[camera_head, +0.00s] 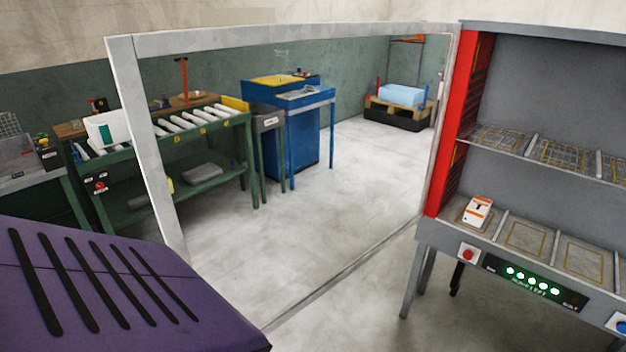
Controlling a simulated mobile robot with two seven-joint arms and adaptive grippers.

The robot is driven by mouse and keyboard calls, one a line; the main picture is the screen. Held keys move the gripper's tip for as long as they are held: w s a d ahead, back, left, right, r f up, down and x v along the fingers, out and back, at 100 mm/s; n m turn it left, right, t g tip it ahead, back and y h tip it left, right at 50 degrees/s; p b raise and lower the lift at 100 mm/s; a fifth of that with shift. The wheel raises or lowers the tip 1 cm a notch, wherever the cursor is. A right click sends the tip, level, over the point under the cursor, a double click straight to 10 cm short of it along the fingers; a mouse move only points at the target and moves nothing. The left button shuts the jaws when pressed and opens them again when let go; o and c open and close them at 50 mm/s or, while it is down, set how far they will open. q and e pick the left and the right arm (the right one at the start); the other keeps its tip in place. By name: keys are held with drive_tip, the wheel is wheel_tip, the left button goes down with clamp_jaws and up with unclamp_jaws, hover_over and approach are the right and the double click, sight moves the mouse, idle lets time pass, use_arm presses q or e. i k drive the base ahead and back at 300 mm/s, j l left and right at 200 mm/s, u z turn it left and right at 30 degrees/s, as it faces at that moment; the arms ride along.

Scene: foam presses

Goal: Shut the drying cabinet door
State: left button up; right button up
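The grey drying cabinet (545,75) stands at the right, with a red side edge, wire shelves and a lower deck inside. Its door (148,150) is a pale metal frame around a clear pane. The door stands wide open, reaching left from the cabinet's red edge toward me. The room shows through the pane. A small white and orange box (478,212) sits on the cabinet's lower deck, at its left end. Neither of my grippers is in view.
A purple slotted housing (85,285) fills the near left, in front of the door's lower left corner. Behind the door are a green roller table (185,140), a blue cabinet (290,140) and a pallet with a light blue block (402,95). The floor between is clear.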

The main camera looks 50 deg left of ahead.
sight(123, 51)
drive_tip(key=k+j+z, duration=0.15)
drive_tip(key=k+j, duration=0.7)
drive_tip(key=j, duration=0.25)
drive_tip(key=k+j+z, duration=0.1)
drive_tip(key=j, duration=0.25)
drive_tip(key=k+j, duration=0.1)
drive_tip(key=j, duration=0.25)
drive_tip(key=j+z, duration=0.15)
drive_tip(key=j, duration=1.35)
